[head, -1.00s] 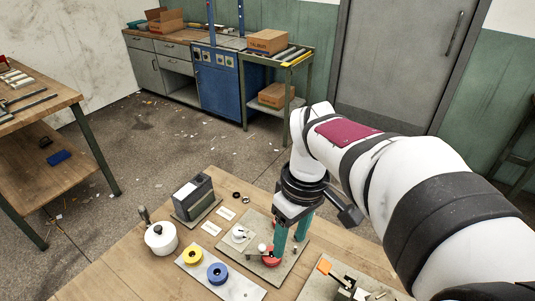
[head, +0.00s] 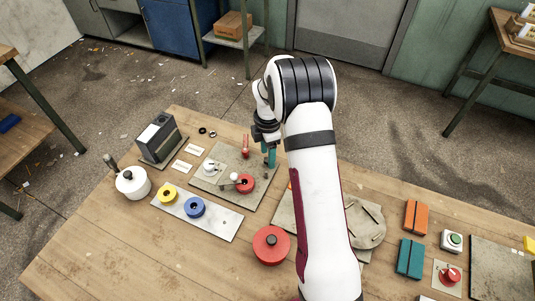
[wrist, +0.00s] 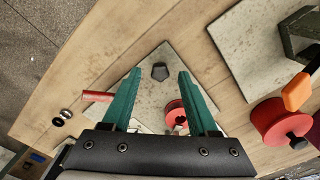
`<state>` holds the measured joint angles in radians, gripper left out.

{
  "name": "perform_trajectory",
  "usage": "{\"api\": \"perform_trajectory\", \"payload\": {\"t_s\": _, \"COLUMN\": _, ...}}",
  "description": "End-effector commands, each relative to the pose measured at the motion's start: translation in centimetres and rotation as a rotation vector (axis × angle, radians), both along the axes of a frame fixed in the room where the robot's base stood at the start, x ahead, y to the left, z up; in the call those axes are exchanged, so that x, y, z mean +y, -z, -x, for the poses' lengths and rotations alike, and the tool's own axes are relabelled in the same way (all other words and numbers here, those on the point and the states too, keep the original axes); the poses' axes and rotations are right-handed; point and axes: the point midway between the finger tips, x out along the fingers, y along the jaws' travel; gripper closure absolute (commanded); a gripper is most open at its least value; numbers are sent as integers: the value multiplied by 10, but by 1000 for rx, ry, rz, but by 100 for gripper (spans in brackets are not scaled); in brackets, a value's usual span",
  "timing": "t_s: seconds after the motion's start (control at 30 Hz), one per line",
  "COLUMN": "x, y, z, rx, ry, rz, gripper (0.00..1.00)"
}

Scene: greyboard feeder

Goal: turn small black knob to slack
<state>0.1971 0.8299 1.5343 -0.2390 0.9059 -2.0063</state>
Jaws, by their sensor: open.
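The small black knob (wrist: 160,72) shows in the wrist view as a dark, angular piece near one corner of the grey plate (wrist: 150,55). My gripper (wrist: 159,74) is open and empty, with its teal fingers on either side of the knob in that view. I cannot tell how high the fingertips are above it. In the head view my gripper (head: 269,158) is at the back right part of the plate (head: 225,195). The knob is not clear there, close to the fingers and arm. Any slack marking is not readable.
On the plate are a red spool (head: 245,184), a white knob (head: 234,177) and a red-handled piece (head: 245,146). Yellow (head: 168,193) and blue (head: 195,207) spools stand on a strip in front. A large red spool (head: 271,245) stands nearer. Bare wood lies at front left.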

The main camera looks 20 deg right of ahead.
Motion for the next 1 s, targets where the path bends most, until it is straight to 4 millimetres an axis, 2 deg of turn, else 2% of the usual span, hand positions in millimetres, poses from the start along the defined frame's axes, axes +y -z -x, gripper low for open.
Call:
{"api": "perform_trajectory", "payload": {"t_s": 0.13, "x": 0, "y": 10, "z": 0, "rx": 1, "ry": 0, "rz": 0, "gripper": 40}}
{"api": "perform_trajectory", "payload": {"t_s": 0.37, "x": 0, "y": 10, "z": 0, "rx": 0, "ry": 0, "rz": 0, "gripper": 40}}
{"api": "perform_trajectory", "payload": {"t_s": 0.47, "x": 0, "y": 10, "z": 0, "rx": 0, "ry": 0, "rz": 0, "gripper": 55}}
{"api": "perform_trajectory", "payload": {"t_s": 0.7, "x": 0, "y": 10, "z": 0, "rx": 0, "ry": 0, "rz": 0, "gripper": 98}}
{"api": "perform_trajectory", "payload": {"t_s": 1.0, "x": 0, "y": 10, "z": 0, "rx": 0, "ry": 6, "rz": 0, "gripper": 100}}
